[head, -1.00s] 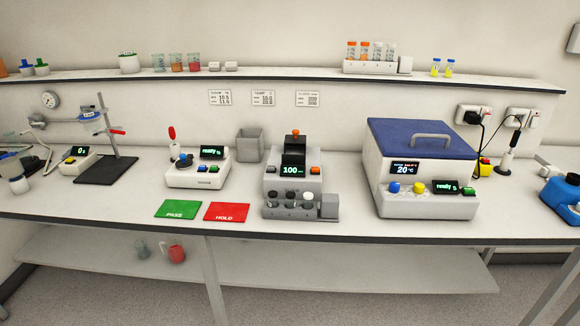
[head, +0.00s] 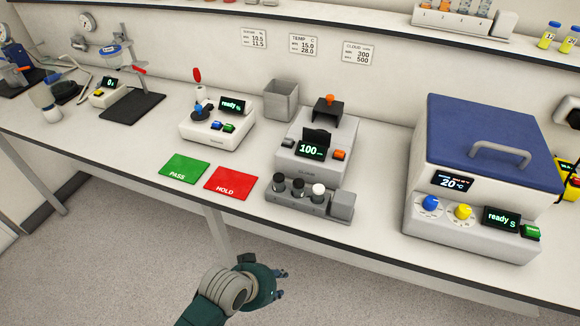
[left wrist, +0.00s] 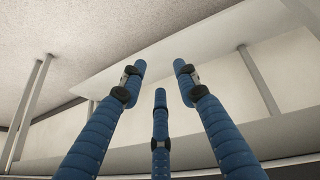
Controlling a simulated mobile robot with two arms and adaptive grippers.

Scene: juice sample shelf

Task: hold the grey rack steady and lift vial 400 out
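The grey rack (head: 292,206) stands at the front edge of the bench in the head view, with a plain grey block at its right end. Three capped vials show in it: two with dark caps and one with a white cap (head: 318,190). Their labels are too small to read, so I cannot tell which is vial 400. My left gripper (head: 282,284) is in front of and below the bench edge, clear of the rack. In the left wrist view its blue fingers (left wrist: 158,85) are spread apart and empty. My right gripper is not in view.
A turbidity-type meter reading 100 (head: 305,160) stands right behind the rack. The green PASS mat (head: 185,169) and red HOLD mat (head: 231,184) lie left of it. A blue-lidded bath (head: 490,150) stands to the right. Clear bench lies between rack and bath.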

